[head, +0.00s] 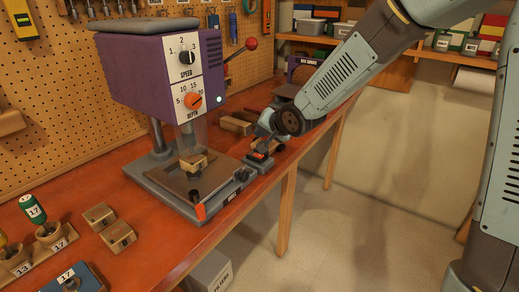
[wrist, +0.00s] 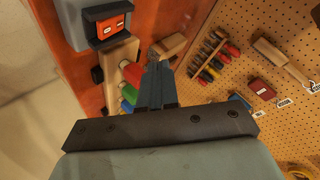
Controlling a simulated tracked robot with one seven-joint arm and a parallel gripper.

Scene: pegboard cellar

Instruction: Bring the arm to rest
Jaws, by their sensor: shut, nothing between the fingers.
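My arm reaches in from the upper right of the head view and bends down over the workbench (head: 150,192). Its end is near the bench's front edge, right of the purple drill press (head: 140,72). The fingers cannot be made out clearly there. In the wrist view my gripper (wrist: 158,66) is shut and empty, its two grey-blue fingers together. Beyond the fingertips a pale wooden block (wrist: 173,46) shows; whether they touch it I cannot tell.
In the head view a small dark device (head: 260,162) sits close below my arm's end. Wooden blocks (head: 118,236) lie at the front left. The floor (head: 370,180) right of the bench is clear.

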